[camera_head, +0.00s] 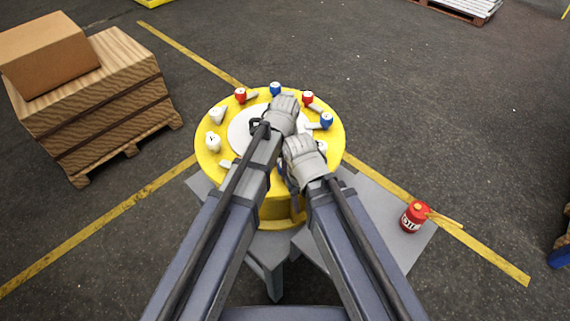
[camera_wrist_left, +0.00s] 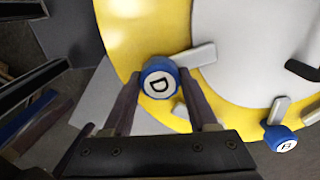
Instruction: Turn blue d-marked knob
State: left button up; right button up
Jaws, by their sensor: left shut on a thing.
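The blue D-marked knob (camera_wrist_left: 159,79) shows in the left wrist view near the rim of the yellow disc (camera_wrist_left: 113,22), with a grey lever beside it. My left gripper (camera_wrist_left: 161,88) has a finger on each side of the knob and is shut on it. In the head view my left gripper (camera_head: 284,108) is over the far part of the round table (camera_head: 208,165), and its fingertips are hidden. My right gripper (camera_head: 304,152) is nearer, over the right part of the disc; its fingertips are hidden too. I cannot tell the D knob apart in the head view.
A blue B-marked knob (camera_wrist_left: 280,138) lies close by on the disc. Red knobs (camera_head: 240,96) and white knobs (camera_head: 213,141) also ring it. A red can (camera_head: 414,216) stands on the grey plate (camera_head: 395,243). Wooden crates (camera_head: 95,110) stand at left.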

dwell(0.3)
pick_arm(q)
jog(key=o, duration=1.4)
notch_tip(320, 180, up, 8)
jog(key=p, duration=0.8)
jog(key=shift+f, duration=0.1)
